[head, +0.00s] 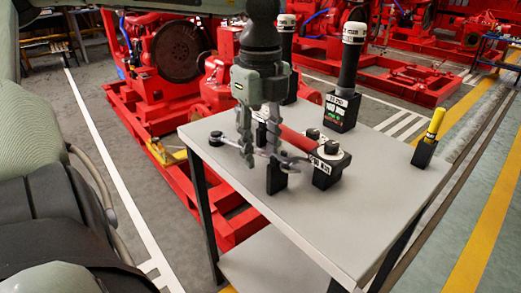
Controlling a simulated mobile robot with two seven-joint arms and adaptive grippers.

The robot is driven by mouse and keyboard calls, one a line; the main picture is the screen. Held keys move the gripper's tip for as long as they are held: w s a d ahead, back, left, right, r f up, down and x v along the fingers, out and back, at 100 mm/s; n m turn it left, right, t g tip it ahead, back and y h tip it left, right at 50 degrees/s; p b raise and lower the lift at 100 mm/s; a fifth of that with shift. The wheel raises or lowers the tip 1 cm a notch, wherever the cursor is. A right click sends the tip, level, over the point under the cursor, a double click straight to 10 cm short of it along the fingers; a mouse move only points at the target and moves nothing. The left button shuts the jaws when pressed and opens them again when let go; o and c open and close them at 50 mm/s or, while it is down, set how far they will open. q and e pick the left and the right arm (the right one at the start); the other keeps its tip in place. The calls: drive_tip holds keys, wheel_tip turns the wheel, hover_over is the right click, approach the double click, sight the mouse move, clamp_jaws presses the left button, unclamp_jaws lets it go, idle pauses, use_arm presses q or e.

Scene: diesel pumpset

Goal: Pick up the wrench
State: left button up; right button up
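My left gripper (261,154) points down from above at the near left side of the table. Its two fingers are apart, with the fingertips at about the wrench's height in the picture. I cannot tell whether they touch it. My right gripper is not in view.
A black and white cylinder (350,65) stands on a black base behind. A yellow-handled tool (436,122) stands at the right edge. The table's front right is clear.

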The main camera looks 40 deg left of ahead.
use_arm(q)
drive_tip(key=shift+f, duration=0.75)
clamp_jaws()
drive_tip(key=shift+r, duration=0.1)
